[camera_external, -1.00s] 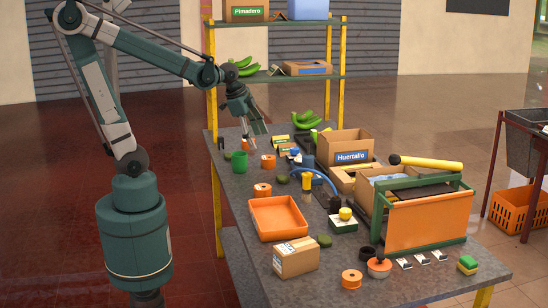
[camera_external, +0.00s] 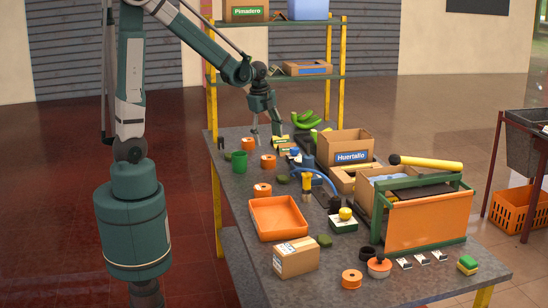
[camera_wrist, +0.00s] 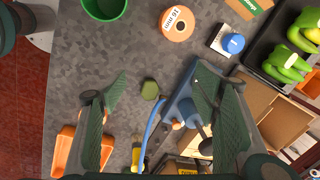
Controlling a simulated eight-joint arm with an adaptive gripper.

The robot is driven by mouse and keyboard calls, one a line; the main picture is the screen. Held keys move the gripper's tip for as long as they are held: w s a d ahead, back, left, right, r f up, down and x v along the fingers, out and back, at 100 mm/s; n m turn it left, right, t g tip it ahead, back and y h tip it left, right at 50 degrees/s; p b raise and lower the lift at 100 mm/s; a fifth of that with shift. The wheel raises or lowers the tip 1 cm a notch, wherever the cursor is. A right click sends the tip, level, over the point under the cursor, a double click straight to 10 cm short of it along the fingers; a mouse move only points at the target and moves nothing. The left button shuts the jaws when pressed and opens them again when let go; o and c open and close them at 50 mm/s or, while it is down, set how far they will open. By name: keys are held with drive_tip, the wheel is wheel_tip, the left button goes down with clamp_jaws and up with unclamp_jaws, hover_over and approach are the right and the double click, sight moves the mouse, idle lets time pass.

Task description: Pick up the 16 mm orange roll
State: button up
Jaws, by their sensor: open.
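The 16 mm orange roll (camera_wrist: 177,24) lies on the grey table at the top of the wrist view, its white label facing up. In the external view this roll (camera_external: 268,162) sits just right of the green cup (camera_external: 240,162). My gripper (camera_external: 266,129) hangs above the far part of the table, fingers pointing down. In the wrist view my gripper (camera_wrist: 160,72) is open and empty, and the roll is beyond its fingertips, apart from them. Another orange roll (camera_external: 262,190) stands nearer the tray, mostly hidden behind the left finger in the wrist view.
The green cup (camera_wrist: 104,6) is left of the roll. A white box with a blue knob (camera_wrist: 226,42) is to its right. A small olive-green piece (camera_wrist: 150,88) and a blue cable (camera_wrist: 152,128) lie below. The Huertallo box (camera_external: 350,156) and orange tray (camera_external: 278,235) stand nearby.

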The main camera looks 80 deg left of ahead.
sight(268, 158)
drive_tip(key=a+f+m+p, duration=0.1)
drive_tip(key=a+f, duration=0.1)
drive_tip(key=w+a+f+m+g+p, duration=0.1)
drive_tip(key=a, duration=0.2)
drive_tip(key=w+a+f+m+p, duration=0.1)
drive_tip(key=a+f+m, duration=0.1)
drive_tip(key=shift+w+a+f+g+h, duration=0.15)
drive_tip(key=shift+a+f+g+h, duration=0.15)
drive_tip(key=shift+a+f, duration=0.45)
drive_tip(key=shift+f, duration=0.1)
drive_tip(key=shift+f, duration=0.1)
drive_tip(key=shift+f, duration=1.2)
drive_tip(key=shift+f, duration=0.1)
drive_tip(key=shift+w+f, duration=0.1)
drive_tip(key=shift+f, duration=2.4)
drive_tip(key=c, duration=1)
